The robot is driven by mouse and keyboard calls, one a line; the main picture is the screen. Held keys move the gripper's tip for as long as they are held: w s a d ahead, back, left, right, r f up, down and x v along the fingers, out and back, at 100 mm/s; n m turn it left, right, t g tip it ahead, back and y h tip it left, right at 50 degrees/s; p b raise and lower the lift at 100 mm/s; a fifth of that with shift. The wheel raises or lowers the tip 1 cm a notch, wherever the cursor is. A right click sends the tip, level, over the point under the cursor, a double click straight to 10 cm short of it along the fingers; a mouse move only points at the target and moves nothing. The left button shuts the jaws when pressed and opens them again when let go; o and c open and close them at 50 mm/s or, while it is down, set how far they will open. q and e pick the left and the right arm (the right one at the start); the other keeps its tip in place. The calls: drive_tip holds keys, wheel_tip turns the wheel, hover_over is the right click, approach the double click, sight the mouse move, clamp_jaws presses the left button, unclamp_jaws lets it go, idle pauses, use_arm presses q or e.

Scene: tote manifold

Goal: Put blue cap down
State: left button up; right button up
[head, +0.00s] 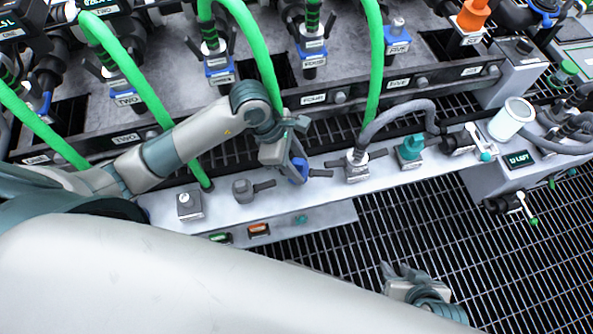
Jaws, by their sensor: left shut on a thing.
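The blue cap (299,172) is in my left gripper (297,150), above the white ledge. The gripper hides part of the cap, and I cannot tell whether the cap touches the ledge. A dark handle or tether shows just right of the cap. My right gripper (403,272) is low in the picture, over the dark grating and away from the cap. Its fingers are small and partly hidden, so I cannot tell whether they are open or shut.
The white ledge (330,180) carries a grey fitting (243,190), a hose connector (357,167) and a teal cap (411,148). A white cup (511,118) stands at the right. Green hoses (265,60) run up behind my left arm. Open grating (420,215) lies in front.

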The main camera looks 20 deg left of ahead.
use_arm(q)
drive_tip(key=shift+f, duration=0.35)
drive_tip(key=shift+f, duration=1.9)
drive_tip(key=o, duration=1.1)
drive_tip(key=shift+f, duration=0.1)
drive_tip(key=shift+o, duration=0.2)
drive_tip(key=v, duration=1.2)
